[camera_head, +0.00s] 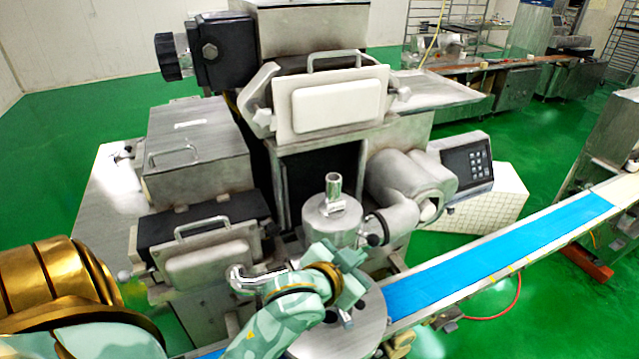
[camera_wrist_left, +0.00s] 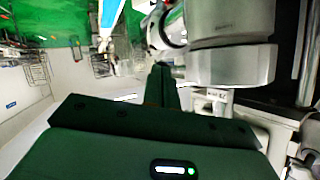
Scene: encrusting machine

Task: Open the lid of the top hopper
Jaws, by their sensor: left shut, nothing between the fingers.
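The upper hopper of the machine has a pale lid-like panel (camera_head: 345,104) with a metal bar handle (camera_head: 336,57) along its top edge. The panel looks closed. My left gripper (camera_head: 347,290) is low in front of the machine, well below that panel and near the round steel plate by the conveyor. Its fingers are shut and empty. In the left wrist view the dark fingers (camera_wrist_left: 163,84) point toward a grey cylindrical machine part (camera_wrist_left: 232,62); contact cannot be told. My right gripper is not in view.
A steel box (camera_head: 195,140) with a handle and a lower hopper (camera_head: 205,262) stand left of the panel. A steel cylinder (camera_head: 332,218) rises behind my left gripper. A blue conveyor belt (camera_head: 500,250) runs off to the right. A keypad panel (camera_head: 466,160) is at the right.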

